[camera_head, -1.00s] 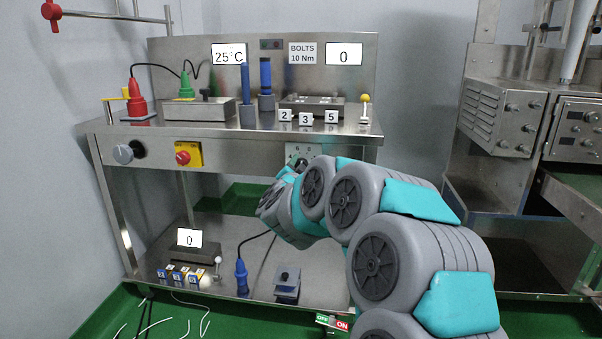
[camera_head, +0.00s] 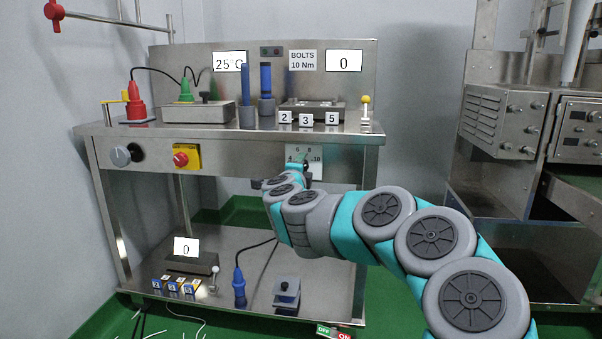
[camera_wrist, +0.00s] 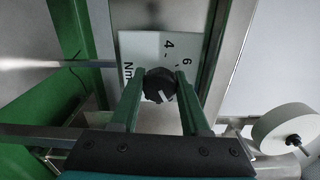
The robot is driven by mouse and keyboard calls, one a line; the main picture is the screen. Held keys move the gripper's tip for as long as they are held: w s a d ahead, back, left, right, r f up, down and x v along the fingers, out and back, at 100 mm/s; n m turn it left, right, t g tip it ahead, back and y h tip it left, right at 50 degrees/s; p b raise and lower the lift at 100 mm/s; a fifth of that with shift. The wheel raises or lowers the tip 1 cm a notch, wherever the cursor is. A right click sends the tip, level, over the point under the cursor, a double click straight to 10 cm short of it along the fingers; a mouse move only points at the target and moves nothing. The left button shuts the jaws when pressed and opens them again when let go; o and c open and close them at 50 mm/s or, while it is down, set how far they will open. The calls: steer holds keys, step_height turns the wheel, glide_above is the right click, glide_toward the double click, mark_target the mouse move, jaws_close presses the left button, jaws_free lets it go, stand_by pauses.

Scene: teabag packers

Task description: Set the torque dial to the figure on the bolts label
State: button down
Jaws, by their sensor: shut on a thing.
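The torque dial is a black knob (camera_wrist: 158,85) on a white scale plate (camera_head: 304,153) on the front of the bench. My gripper (camera_wrist: 159,84) is shut on the knob, one green finger on each side. A white pointer mark on the knob points to the lower right in the wrist view. The plate also shows there (camera_wrist: 150,48), with 4, 6 and Nm readable sideways; the figure at the pointer is hidden. In the head view, 10 reads at the plate's right. The bolts label (camera_head: 302,60) reads BOLTS 10 Nm.
A display (camera_head: 344,60) beside the label reads 0. A red emergency button (camera_head: 181,159) and a grey knob (camera_head: 121,156) sit left along the bench front. A lower shelf holds small items.

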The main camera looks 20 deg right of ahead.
steer(key=shift+f+m+b, duration=0.1)
steer(key=shift+m+b, duration=0.4)
steer(key=shift+m, duration=0.6)
steer(key=shift+c, duration=1.9)
jaws_free()
steer(key=shift+s, duration=0.1)
steer(key=v, duration=0.7)
steer(key=shift+s+a+p, duration=0.25)
steer(key=shift+p, duration=0.1)
